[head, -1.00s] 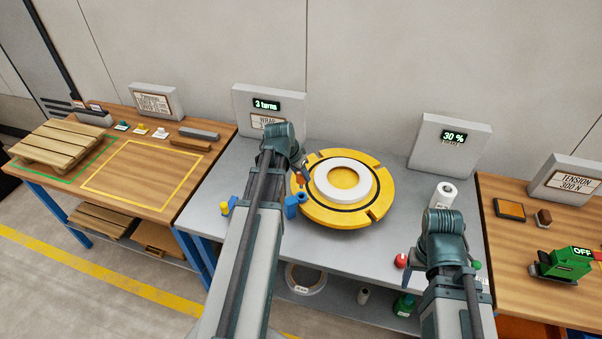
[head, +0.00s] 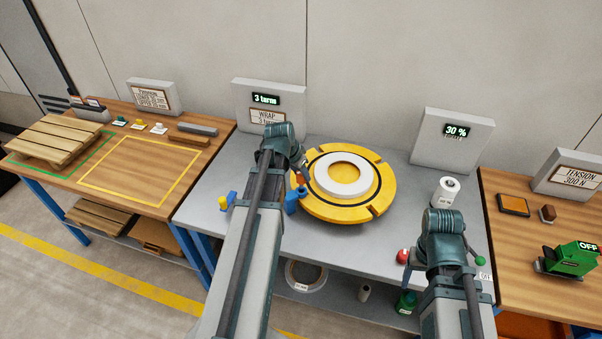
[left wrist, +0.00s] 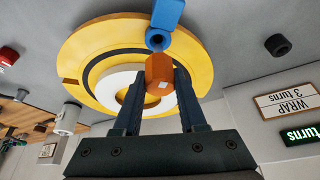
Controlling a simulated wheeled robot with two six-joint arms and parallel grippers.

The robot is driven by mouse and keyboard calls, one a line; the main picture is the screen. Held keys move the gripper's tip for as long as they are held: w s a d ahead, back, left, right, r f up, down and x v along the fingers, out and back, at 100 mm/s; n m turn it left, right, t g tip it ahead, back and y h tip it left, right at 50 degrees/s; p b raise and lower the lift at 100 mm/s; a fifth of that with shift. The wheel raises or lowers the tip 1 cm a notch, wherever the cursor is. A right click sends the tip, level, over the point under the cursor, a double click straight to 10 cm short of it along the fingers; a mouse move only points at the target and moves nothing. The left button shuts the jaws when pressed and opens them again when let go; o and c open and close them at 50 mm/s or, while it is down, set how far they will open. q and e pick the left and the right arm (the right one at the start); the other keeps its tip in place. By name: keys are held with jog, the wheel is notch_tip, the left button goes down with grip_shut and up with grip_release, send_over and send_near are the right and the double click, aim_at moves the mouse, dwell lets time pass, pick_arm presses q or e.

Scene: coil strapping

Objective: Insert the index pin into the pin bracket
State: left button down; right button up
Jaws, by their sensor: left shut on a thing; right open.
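My left gripper (left wrist: 155,85) is shut on the index pin, whose orange hexagonal head (left wrist: 160,72) shows between the fingertips. The blue pin bracket (left wrist: 168,14) lies just beyond it, with a round opening facing the pin. I cannot tell whether the pin's tip touches or enters that opening. In the head view the orange pin (head: 301,177) is small, just above the blue bracket (head: 292,201), at the left edge of the yellow turntable (head: 334,212). My right arm is at the lower right; its jaws are hidden behind the arm.
A white ring (head: 369,180) lies on the turntable. A white roll (head: 446,190) stands at right on the grey table. A yellow-and-blue part (head: 226,202) sits at its left edge. Red (head: 403,256) and green (head: 480,258) knobs flank my right arm.

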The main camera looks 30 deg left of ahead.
aim_at(301, 182)
pick_arm(q)
jog(key=shift+f, duration=0.25)
dwell(0.3)
jog(key=shift+f+b, duration=2.15)
jog(key=shift+b, duration=0.25)
jog(key=shift+c, duration=1.9)
grip_release()
jog(key=shift+r, duration=0.1)
jog(key=shift+r, duration=0.1)
jog(key=p+v, duration=1.3)
jog(key=shift+s+r, duration=0.2)
jog(key=shift+r, duration=0.1)
